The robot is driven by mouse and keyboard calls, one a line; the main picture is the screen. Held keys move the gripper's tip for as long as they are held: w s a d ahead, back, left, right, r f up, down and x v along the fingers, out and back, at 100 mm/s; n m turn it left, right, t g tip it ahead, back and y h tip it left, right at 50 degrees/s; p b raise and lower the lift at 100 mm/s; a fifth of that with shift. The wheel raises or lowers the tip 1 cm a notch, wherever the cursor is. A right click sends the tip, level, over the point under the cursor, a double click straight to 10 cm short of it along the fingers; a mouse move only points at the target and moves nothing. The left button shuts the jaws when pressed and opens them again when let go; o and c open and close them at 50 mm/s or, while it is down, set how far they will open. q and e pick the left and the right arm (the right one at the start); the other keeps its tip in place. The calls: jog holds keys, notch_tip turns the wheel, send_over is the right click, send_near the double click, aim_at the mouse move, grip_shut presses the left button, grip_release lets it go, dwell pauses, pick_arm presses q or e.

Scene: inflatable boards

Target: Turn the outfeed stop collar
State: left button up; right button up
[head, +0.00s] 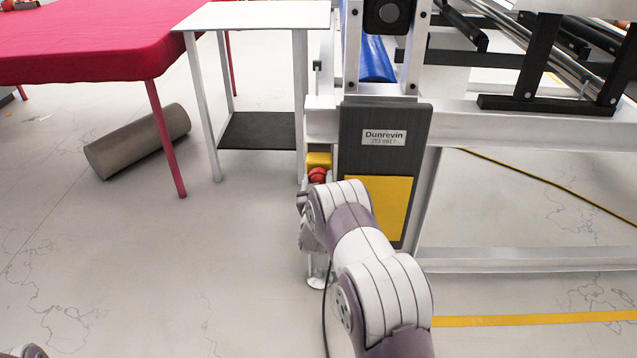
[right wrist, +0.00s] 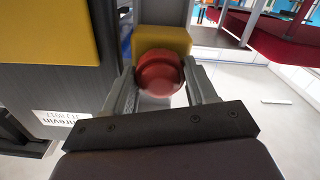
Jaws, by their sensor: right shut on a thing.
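The outfeed stop collar appears as a round red knob (head: 317,175) on a yellow box (head: 319,160), fixed to the side of the white machine frame. In the right wrist view the red collar (right wrist: 159,73) sits between the two fingers of my right gripper (right wrist: 160,80), which is shut on it. The yellow box (right wrist: 163,38) is just behind it. In the head view my right arm reaches up to the collar, and its wrist hides most of the gripper. My left gripper is not in view.
A dark panel labelled Dunrevin (head: 385,137) with a yellow plate (head: 390,205) stands right beside the collar. A small white table (head: 255,16) and a red-covered table (head: 90,45) are to the left. A brown roll (head: 135,143) lies on the floor.

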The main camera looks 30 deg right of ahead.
jog(key=shift+m, duration=1.8)
jog(key=o, duration=1.1)
jog(key=shift+c, duration=0.2)
jog(key=p+v, duration=0.3)
jog(key=v, duration=0.9)
jog(key=shift+s+a, duration=0.25)
